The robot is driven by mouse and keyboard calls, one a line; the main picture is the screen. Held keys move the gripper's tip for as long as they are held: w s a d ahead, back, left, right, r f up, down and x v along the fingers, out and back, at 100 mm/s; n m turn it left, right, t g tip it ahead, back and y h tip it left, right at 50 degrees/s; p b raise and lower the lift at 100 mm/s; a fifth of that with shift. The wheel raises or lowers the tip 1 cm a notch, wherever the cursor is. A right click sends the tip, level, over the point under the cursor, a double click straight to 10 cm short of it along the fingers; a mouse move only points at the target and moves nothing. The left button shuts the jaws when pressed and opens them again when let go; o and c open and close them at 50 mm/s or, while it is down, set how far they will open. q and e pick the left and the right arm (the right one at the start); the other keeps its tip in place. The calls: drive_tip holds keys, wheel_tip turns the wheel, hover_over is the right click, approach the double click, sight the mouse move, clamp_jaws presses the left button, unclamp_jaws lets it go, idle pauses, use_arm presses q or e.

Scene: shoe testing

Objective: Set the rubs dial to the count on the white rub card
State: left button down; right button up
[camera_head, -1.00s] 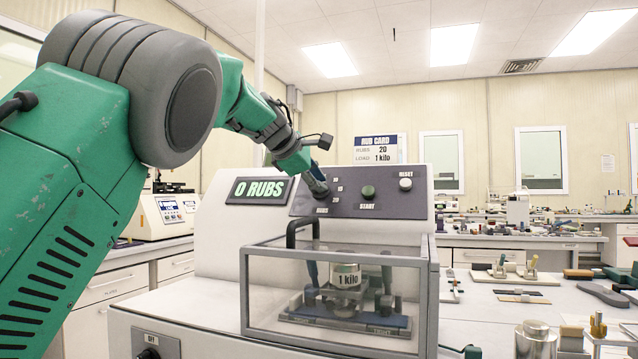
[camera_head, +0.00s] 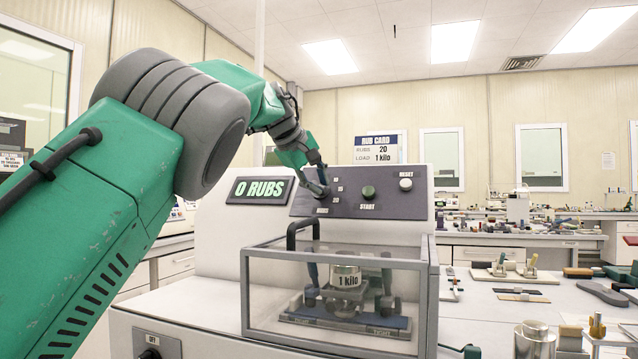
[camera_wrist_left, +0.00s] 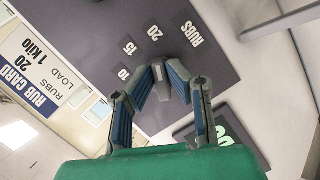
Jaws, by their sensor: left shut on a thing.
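The white rub card (camera_head: 376,150) stands behind the machine and reads RUBS 20, LOAD 1 kilo. It also shows rotated in the wrist view (camera_wrist_left: 45,70). The rubs dial (camera_wrist_left: 160,84) is a grey knob on the dark sloping panel (camera_head: 345,206), with the labels 10, 15 and 20 around it. My left gripper (camera_head: 318,187) is at the panel, its fingers closed on the dial from both sides, as the wrist view (camera_wrist_left: 168,82) shows. The fingers partly cover the dial, and I cannot read its exact setting. The display (camera_head: 260,190) reads 0 RUBS. My right gripper is out of view.
A green START button (camera_head: 368,192) and a white RESET button (camera_head: 405,184) sit right of the dial. Below is a clear guard box (camera_head: 335,300) with a black handle, enclosing a 1 kilo weight (camera_head: 346,276). A cluttered bench (camera_head: 490,325) extends right.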

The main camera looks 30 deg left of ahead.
use_arm(q)
drive_tip(key=shift+f+m, duration=0.3)
drive_tip(key=c, duration=1.7)
unclamp_jaws()
drive_tip(key=shift+o, duration=0.7)
drive_tip(key=shift+w, duration=0.25)
drive_tip(key=v, duration=1.1)
drive_tip(key=shift+s+a+r, duration=0.15)
drive_tip(key=shift+s+r, duration=0.1)
drive_tip(key=shift+r, duration=0.1)
